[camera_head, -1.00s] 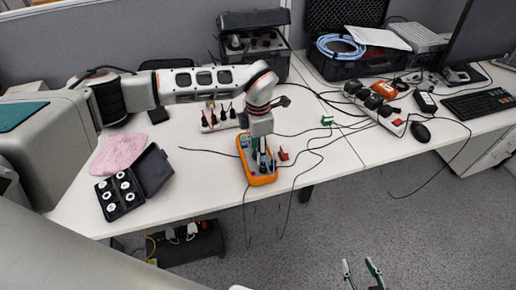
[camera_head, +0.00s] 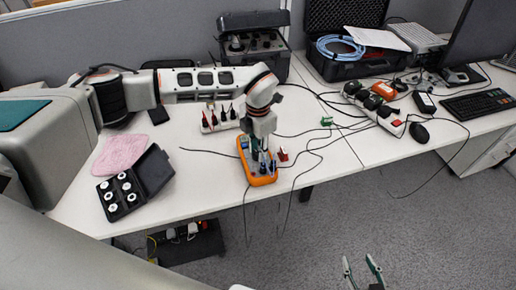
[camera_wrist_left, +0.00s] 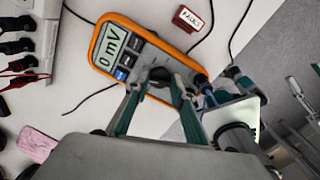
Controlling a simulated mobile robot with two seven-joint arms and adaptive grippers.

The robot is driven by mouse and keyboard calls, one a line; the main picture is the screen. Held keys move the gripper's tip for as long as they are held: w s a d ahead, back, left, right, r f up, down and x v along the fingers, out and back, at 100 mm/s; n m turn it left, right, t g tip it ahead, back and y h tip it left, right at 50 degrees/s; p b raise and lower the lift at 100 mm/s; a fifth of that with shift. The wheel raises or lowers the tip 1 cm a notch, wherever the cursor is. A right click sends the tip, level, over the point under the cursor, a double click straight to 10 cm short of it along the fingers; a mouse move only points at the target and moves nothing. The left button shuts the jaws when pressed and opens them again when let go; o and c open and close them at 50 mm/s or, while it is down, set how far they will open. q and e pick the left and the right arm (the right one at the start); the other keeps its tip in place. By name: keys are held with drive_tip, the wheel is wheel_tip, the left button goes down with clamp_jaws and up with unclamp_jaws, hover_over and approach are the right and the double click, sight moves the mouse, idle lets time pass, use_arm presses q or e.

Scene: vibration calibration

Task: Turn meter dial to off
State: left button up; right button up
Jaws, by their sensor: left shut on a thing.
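The orange-framed meter (camera_head: 258,180) lies on the white table near its front edge. The left wrist view shows its screen (camera_wrist_left: 110,47) reading "0 mV" and the dark round dial (camera_wrist_left: 160,78) on its grey face. My left gripper (camera_head: 264,165) points down over the meter. In the left wrist view its green fingers (camera_wrist_left: 158,90) are on either side of the dial and shut on it. The dial's pointer and markings are hidden or too small to read. My right gripper (camera_head: 362,268) is open and empty over the floor at the bottom right.
A red block marked "FAULT" (camera_wrist_left: 188,18) lies beside the meter. Thin black cables run over the table around it. A black case of white discs (camera_head: 121,194) and a pink cloth (camera_head: 120,153) lie to the left. A probe rack (camera_head: 220,121) stands behind.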

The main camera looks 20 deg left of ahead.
use_arm(q)
drive_tip(key=shift+n+p, duration=0.3)
drive_tip(key=shift+n, duration=1.6)
drive_tip(key=shift+w, duration=0.1)
drive_tip(key=o, duration=1.1)
drive_tip(key=shift+r, duration=0.15)
wheel_tip(320, 180, up, 12)
drive_tip(key=shift+f, duration=0.1)
